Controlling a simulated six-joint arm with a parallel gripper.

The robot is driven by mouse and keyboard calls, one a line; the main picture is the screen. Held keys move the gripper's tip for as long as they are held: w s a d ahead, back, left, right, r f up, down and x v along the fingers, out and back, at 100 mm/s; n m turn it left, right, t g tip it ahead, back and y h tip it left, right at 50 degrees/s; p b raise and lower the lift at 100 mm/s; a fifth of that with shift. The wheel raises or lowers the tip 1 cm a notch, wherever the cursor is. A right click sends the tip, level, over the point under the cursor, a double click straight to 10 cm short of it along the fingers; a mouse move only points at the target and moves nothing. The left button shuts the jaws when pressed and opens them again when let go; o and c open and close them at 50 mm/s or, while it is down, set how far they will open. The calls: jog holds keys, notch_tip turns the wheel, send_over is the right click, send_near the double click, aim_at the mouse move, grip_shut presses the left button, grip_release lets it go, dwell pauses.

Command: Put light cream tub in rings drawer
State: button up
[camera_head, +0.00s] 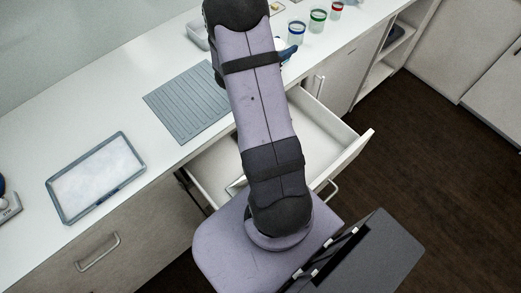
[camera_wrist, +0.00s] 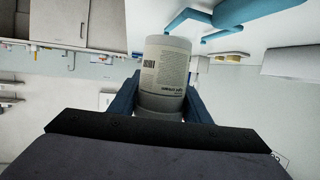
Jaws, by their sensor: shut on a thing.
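The light cream tub (camera_wrist: 168,65) is a pale cylinder with a printed label, seen close up in the wrist view. My gripper (camera_wrist: 163,98) is shut on it, with a dark blue finger on each side. In the head view my arm hides the tub and most of the gripper. An open white drawer (camera_head: 351,150) stands out from the counter in the head view, partly behind my arm. I see no rings in the visible part, and no label that names the drawer.
A grey ribbed mat (camera_head: 185,103) and a blue-rimmed tray with white contents (camera_head: 64,209) lie on the counter. Jars with blue (camera_head: 297,34), green (camera_head: 317,21) and red (camera_head: 337,10) bands stand at the back. A closed drawer (camera_head: 85,262) is at lower left.

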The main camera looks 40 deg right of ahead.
jog(key=s+f+m+g+b, duration=0.1)
jog(key=s+f+g, duration=0.15)
jog(key=s, duration=0.35)
jog(key=s+f+m+g, duration=0.1)
jog(key=s+f, duration=0.2)
jog(key=s, duration=0.3)
jog(key=m+g+b, duration=0.1)
jog(key=m+b, duration=0.1)
jog(key=b, duration=0.1)
send_over(316, 150)
notch_tip(316, 150, down, 7)
jog(key=shift+f+b, duration=0.3)
jog(key=shift+f, duration=4.8)
jog(key=shift+f, duration=0.15)
jog(key=o, duration=1.1)
jog(key=shift+r, duration=0.2)
